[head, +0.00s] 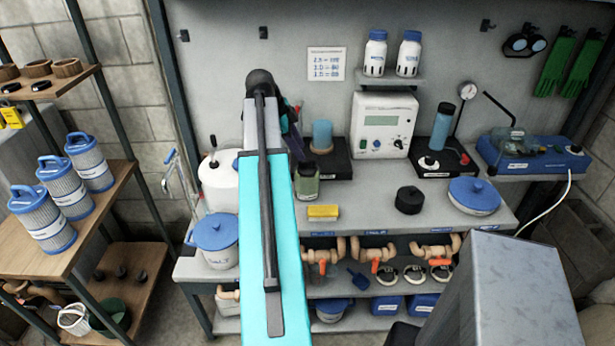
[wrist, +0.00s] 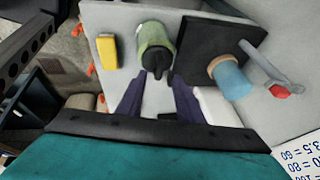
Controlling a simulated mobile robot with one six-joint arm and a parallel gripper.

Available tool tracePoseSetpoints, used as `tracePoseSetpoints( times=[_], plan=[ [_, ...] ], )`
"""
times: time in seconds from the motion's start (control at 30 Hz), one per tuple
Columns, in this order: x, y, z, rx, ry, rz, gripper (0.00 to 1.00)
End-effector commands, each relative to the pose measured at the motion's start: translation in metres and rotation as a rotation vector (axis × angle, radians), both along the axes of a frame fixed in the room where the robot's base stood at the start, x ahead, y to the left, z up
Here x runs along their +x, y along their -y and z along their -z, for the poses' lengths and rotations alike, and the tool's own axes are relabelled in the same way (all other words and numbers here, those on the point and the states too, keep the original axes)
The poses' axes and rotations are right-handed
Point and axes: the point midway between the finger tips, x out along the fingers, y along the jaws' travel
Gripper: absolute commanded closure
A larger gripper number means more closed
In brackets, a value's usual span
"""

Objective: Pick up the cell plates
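I cannot make out with certainty which thing is the cell plates. My gripper (wrist: 158,95) is open, its two dark purple fingers spread apart over the bench. A green jar with a black top (wrist: 152,42) lies just beyond the fingertips in the wrist view; its black top shows close to the gap between them, and I cannot tell if they touch. In the head view the jar (head: 307,186) stands upright beside my arm, and my gripper is mostly hidden behind the arm. A blue cylinder (head: 322,134) on a black stand (head: 338,168) is right of the gripper; it also shows in the wrist view (wrist: 232,78).
A yellow block (head: 323,212), a black round pot (head: 409,199) and a blue-lidded tub (head: 474,196) sit on the bench. A white meter box (head: 384,124) stands at the back. A blue tray (head: 530,152) is at right. The bench middle is fairly clear.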

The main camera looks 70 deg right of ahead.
Motion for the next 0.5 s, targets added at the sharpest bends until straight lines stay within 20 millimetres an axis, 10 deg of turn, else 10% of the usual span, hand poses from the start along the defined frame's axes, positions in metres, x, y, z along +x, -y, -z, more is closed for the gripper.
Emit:
tracePoseSetpoints(
  times=[0.5],
  plan=[
    [-0.009, 0.01, 0.032, 0.002, -0.001, 0.001, 0.67]
  ],
)
